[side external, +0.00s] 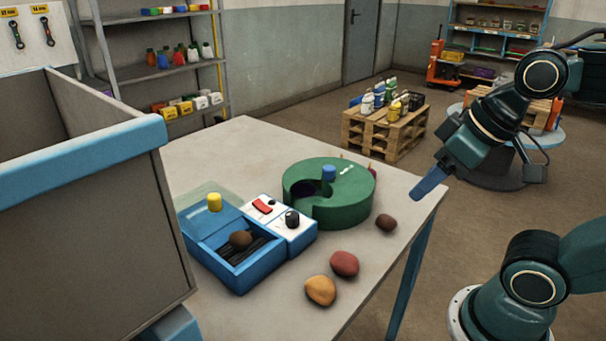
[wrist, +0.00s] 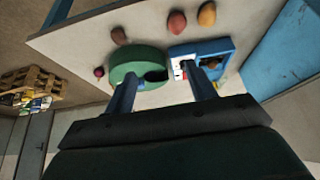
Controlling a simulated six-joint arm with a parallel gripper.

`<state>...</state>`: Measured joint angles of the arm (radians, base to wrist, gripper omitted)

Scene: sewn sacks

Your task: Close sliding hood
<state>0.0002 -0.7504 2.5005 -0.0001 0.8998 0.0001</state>
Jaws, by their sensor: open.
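A blue box (side external: 239,284) stands on the table with its front part open. A brown lump (side external: 241,239) lies on dark slats inside it. A blue sliding hood (side external: 206,226) with a yellow knob (side external: 214,203) covers the back part. In the wrist view the blue box (wrist: 225,48) is at the upper right, partly hidden by a finger. My gripper (side external: 430,184) is at the table's right edge, well apart from the box. In the wrist view my gripper (wrist: 162,88) shows two blue fingers spread apart with nothing between them.
A white unit (side external: 266,206) with a red switch and black knob adjoins the box. A green round container (side external: 329,196) with a blue knob stands beside it. Several loose lumps, including a red one (side external: 344,264), lie in front. A tall grey bin (side external: 90,230) stands at left.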

